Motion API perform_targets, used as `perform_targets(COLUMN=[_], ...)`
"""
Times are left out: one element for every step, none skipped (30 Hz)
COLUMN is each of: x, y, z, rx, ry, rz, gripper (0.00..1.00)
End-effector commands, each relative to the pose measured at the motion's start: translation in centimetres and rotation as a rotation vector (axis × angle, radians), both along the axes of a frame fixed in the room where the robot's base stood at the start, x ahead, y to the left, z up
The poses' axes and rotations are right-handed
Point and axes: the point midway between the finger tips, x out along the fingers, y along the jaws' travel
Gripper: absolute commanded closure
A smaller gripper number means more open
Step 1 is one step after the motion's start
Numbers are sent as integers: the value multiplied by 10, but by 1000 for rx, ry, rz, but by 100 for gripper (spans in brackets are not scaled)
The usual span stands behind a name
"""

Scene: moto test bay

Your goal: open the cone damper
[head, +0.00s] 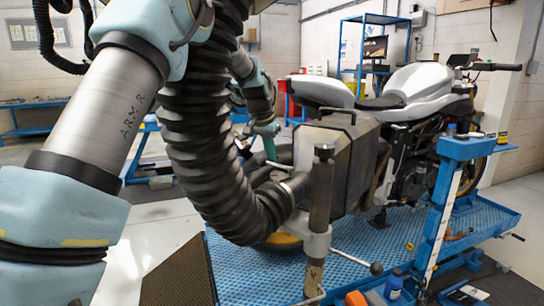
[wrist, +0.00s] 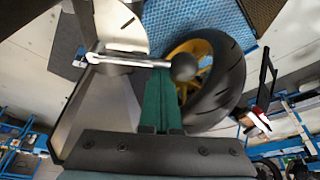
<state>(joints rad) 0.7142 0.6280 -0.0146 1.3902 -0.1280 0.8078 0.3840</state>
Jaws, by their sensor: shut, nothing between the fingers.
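The dark metal extraction cone (head: 340,155) sits at the end of the black ribbed hose (head: 200,120), behind the motorcycle's tail. In the wrist view the cone (wrist: 105,105) fills the left side. A metal lever (wrist: 135,61) with a dark ball knob (wrist: 183,67) crosses in front of it, beside a pale plate with a slot. My gripper's green fingers (wrist: 161,80) are shut and empty. Their tips lie close to the lever near the knob; I cannot tell whether they touch. In the head view my gripper (head: 268,140) shows beyond the hose, partly hidden by it.
A silver motorcycle (head: 420,90) stands on a blue ribbed platform (head: 350,250). Its rear tyre (wrist: 225,85) is right of the fingers in the wrist view. An upright post (head: 321,190) with a ball-ended clamp handle (head: 375,268) stands before the cone. A blue clamp post (head: 445,210) is at right.

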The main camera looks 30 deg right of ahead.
Motion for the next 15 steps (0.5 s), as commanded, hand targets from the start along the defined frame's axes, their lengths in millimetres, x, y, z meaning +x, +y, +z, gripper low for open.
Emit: perform_targets(x=[-1, -1, -2, -2, -3, -3, -4, -5, -6, -7, -8, -10, -12, -13, -15], y=[1, 2, 3, 4, 5, 6, 8, 9, 11, 12, 14, 17, 18, 21, 23], z=[-1, -1, -1, -1, -1, -1, -1, -1, -1, -1, -1, -1, -1, -1, -1], rx=[1, 2, 2, 2, 2, 2, 2, 3, 3, 2, 2, 3, 3, 3, 3], ry=[0, 0, 0, 0, 0, -1, -1, -1, -1, 0, -1, -1, -1, -1, -1], rz=[12, 22, 35, 48, 61, 82, 100, 120, 149, 173, 200, 236, 263, 294, 332], gripper=[100, 100, 100, 100, 100, 100, 100, 100, 100, 100, 100, 100, 100, 100, 100])
